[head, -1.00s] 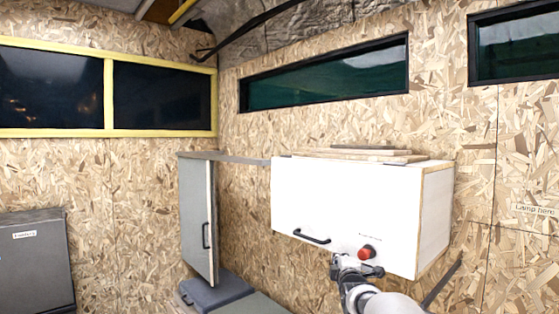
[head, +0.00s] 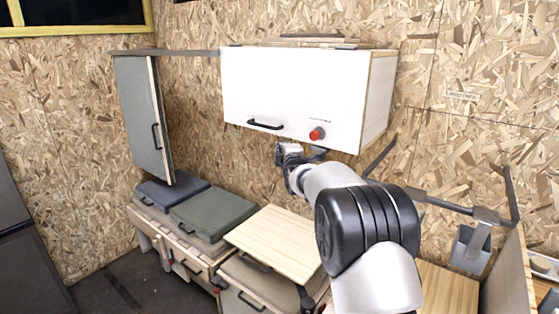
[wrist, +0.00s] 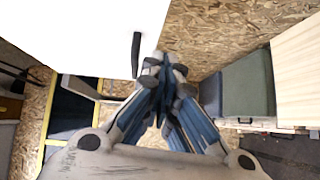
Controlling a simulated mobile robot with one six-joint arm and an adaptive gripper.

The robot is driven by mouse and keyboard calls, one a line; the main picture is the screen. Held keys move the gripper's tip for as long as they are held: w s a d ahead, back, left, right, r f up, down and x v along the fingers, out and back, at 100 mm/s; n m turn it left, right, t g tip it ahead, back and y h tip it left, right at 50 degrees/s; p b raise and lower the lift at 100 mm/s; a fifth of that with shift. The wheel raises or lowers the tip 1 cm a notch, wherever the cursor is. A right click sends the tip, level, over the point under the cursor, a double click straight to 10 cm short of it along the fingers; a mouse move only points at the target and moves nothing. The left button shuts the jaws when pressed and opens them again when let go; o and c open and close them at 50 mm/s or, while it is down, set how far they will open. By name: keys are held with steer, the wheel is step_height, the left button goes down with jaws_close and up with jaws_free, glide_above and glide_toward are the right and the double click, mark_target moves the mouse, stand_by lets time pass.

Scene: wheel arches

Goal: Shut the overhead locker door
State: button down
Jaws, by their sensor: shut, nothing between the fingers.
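The overhead locker (head: 370,110) is a white box on the chipboard wall. Its white door (head: 265,85) hangs down over the front and looks flush or nearly flush with the box; a small gap cannot be ruled out. The door has a black bar handle (head: 265,125) and a red knob (head: 317,133) along its lower edge. My gripper (head: 283,150) is shut and empty, just below the door's lower edge near the handle. In the wrist view the closed fingertips (wrist: 165,62) are beside the black handle (wrist: 136,54) and the white door (wrist: 85,25); contact cannot be told.
A grey door panel (head: 142,120) hangs under a shelf (head: 165,52) at the left. Below are cushions (head: 212,213), a wooden worktop (head: 275,240) and lower cabinets (head: 180,255). A rail with a grey holder (head: 470,245) is at the right. Room between locker and worktop is mostly free.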

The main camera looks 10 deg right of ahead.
steer(key=s+d+m+g, duration=0.2)
steer(key=s+m+g, duration=0.55)
steer(key=s, duration=2.45)
steer(key=s+f+m+g, duration=0.1)
steer(key=s+f+m, duration=0.1)
steer(key=s, duration=0.7)
steer(key=s+f+m+g, duration=0.2)
steer(key=s+f+m, duration=0.1)
steer(key=s, duration=0.7)
steer(key=s+f+m+g, duration=0.2)
steer(key=s+m, duration=0.3)
steer(key=s, duration=0.4)
steer(key=shift+s+a+f+p, duration=0.3)
steer(key=shift+f+p, duration=0.15)
steer(key=shift+f, duration=0.2)
